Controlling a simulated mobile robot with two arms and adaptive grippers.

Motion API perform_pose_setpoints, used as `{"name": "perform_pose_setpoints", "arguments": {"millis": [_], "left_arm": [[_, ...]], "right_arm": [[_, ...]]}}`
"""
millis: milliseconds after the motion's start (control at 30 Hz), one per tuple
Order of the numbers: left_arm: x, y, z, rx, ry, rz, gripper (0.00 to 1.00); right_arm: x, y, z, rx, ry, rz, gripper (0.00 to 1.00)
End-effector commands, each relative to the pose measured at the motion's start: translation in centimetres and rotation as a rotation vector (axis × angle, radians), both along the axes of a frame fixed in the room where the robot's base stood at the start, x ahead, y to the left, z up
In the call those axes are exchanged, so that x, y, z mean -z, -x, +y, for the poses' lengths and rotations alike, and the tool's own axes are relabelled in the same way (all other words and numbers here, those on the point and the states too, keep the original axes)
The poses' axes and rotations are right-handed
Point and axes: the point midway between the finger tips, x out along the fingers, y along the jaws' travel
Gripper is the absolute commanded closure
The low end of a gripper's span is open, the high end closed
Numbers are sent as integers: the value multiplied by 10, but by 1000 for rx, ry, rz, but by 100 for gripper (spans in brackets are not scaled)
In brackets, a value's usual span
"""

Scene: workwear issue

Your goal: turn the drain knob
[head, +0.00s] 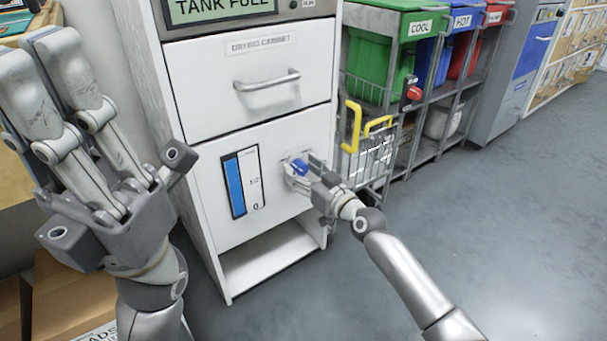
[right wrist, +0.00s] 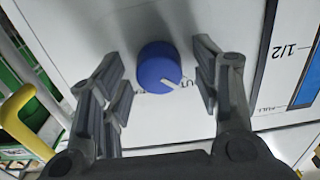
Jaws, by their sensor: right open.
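In the head view the knob (head: 299,167) shows partly between the fingers of my right gripper (head: 308,170). My left gripper (head: 85,95) is raised at the left, close to the head camera, its fingers pointing up; it holds nothing visible.
A blue level gauge (head: 243,182) is left of the knob in the head view. A display (head: 220,8) above reads "TANK FULL". A wire basket with yellow handles (head: 368,160) stands close to the right of the cabinet. Boxes (head: 75,295) stand at lower left. The floor at right is clear.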

Motion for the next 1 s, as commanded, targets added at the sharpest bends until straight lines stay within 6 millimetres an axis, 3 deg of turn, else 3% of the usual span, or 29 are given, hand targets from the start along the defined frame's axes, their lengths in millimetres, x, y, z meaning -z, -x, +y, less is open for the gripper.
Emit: {"name": "perform_pose_setpoints", "arguments": {"millis": [267,633,1000], "left_arm": [[-1,0,0,0,0,-2,100],[-1,0,0,1,-1,-2,100],[0,0,-1,1,-1,-1,100]], "right_arm": [[-1,-1,1,0,-1,-1,43],[0,-1,0,1,-1,-1,88],[0,-1,0,1,-60,42,88]]}}
